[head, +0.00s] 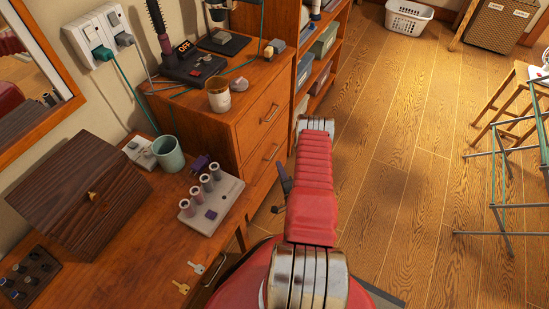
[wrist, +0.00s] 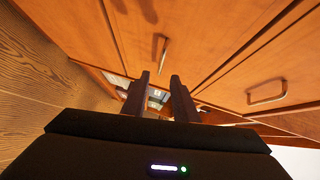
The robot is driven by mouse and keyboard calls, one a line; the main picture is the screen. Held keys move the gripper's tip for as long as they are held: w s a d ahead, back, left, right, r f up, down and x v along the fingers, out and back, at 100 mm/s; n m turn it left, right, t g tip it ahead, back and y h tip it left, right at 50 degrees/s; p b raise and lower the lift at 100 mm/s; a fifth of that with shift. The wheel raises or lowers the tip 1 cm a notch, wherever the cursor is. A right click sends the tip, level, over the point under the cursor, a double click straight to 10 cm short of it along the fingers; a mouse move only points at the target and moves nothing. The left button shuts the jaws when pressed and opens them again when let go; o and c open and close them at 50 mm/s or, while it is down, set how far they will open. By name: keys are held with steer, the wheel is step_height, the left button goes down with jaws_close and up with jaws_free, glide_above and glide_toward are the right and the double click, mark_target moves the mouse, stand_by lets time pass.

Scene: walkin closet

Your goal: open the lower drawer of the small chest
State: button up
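The small chest (head: 215,125) is wooden and stands beside the desk in the head view. Two metal bar handles show on its front, an upper handle (head: 270,113) and a lower handle (head: 273,151). Both drawers look shut, and my red arm hides part of the area beside the front. My gripper (wrist: 160,76) is open and empty in the wrist view, its two dark fingers apart. The wooden front fills the top of that view, with one handle (wrist: 162,52) just beyond the fingertips and another handle (wrist: 267,92) to the right. Neither is between the fingers.
A cup (head: 219,95) and a hair-tool stand (head: 190,67) are on the chest top. The desk (head: 135,235) holds a dark box (head: 82,195) and a spool holder (head: 212,200). A shelf unit (head: 333,25) stands behind. Open wooden floor (head: 400,140) lies to the right.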

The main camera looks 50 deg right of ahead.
steer(key=x, duration=0.8)
steer(key=shift+w+d, duration=0.2)
steer(key=shift+w, duration=0.1)
steer(key=shift+c, duration=0.4)
jaws_close()
steer(key=shift+f, duration=0.1)
steer(key=shift+s+a+f, duration=0.1)
stand_by(0.4)
